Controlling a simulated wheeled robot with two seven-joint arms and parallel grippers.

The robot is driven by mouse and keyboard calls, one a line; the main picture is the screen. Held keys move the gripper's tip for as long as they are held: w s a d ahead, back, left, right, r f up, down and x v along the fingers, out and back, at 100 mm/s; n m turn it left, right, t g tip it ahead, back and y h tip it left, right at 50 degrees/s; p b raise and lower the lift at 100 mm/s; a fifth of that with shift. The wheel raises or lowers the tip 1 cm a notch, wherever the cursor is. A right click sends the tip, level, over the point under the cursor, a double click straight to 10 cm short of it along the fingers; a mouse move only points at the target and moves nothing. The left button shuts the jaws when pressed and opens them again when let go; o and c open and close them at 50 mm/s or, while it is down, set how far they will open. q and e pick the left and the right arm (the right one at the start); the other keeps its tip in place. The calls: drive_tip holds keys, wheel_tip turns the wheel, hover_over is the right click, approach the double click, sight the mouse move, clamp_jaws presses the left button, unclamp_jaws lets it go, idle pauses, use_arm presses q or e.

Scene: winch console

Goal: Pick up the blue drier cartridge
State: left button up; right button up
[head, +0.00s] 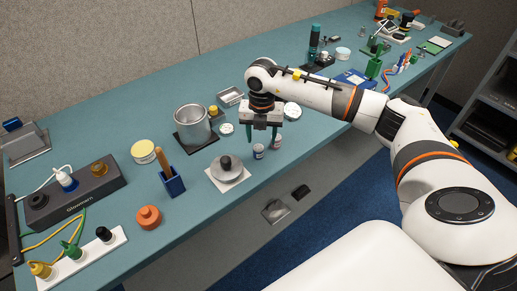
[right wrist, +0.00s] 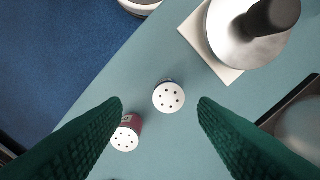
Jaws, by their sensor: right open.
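The blue drier cartridge (head: 258,152) is a small upright cylinder with a pale top near the table's front edge. In the right wrist view its white perforated cap (right wrist: 168,96) shows between the fingertips, with only a sliver of dark side visible. A second cartridge (head: 277,143) stands close by; its body looks dark red in the right wrist view (right wrist: 126,132), near the left fingertip. My right gripper (head: 261,139) points down with its green fingers open and empty, above the blue cartridge and apart from it. My left gripper is out of view.
A dark-knobbed metal disc on a white plate (head: 226,170) sits left of the cartridges.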

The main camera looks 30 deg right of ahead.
sight(258, 148)
drive_tip(key=shift+w+a+f+p, duration=0.1)
drive_tip(key=shift+f+p, duration=0.25)
drive_tip(key=shift+f, duration=0.2)
drive_tip(key=f, duration=0.1)
drive_tip(key=f+p, duration=0.1)
drive_tip(key=f, duration=0.1)
drive_tip(key=shift+w+a+f+p, duration=0.2)
drive_tip(key=shift+w+f+p, duration=0.05)
drive_tip(key=shift+f+p, duration=0.05)
drive_tip(key=shift+f, duration=0.5)
drive_tip(key=shift+c, duration=0.2)
